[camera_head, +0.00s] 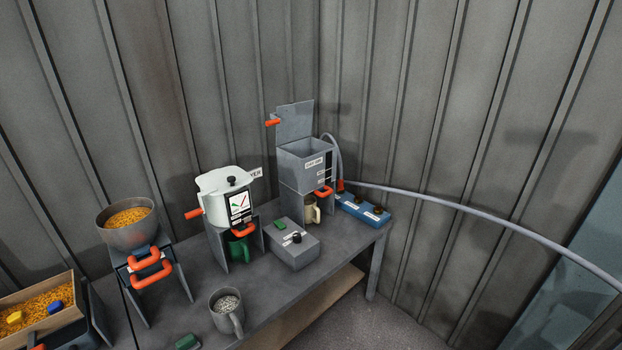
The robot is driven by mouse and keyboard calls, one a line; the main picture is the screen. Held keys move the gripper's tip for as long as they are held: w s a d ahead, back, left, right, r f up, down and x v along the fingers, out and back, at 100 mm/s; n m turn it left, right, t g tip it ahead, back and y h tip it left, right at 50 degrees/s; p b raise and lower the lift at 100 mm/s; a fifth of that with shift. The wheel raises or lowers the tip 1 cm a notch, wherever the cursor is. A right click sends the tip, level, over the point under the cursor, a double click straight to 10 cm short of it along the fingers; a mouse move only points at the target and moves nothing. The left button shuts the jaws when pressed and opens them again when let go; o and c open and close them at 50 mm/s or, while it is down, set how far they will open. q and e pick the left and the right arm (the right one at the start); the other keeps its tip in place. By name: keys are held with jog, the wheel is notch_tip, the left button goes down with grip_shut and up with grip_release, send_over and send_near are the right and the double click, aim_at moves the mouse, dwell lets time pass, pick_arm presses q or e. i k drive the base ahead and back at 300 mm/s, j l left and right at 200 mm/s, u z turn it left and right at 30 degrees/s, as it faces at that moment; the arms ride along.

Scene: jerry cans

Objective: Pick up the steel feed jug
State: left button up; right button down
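A grey metal jug (231,323), which looks like the steel feed jug, stands upright near the front edge of the grey bench. Pale speckled contents show inside it, and its handle faces the front right. Neither of my grippers shows in the head view.
A bowl of orange grain (128,234) sits on a stand with orange handles at left. A wooden tray of grain (68,318) is at far left. A white machine (215,205) with a green mug (238,249) below, an open grey hopper (297,170) and a grey control box (293,250) stand behind the jug.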

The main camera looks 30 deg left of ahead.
aim_at(225, 306)
jog(key=u, duration=1.75)
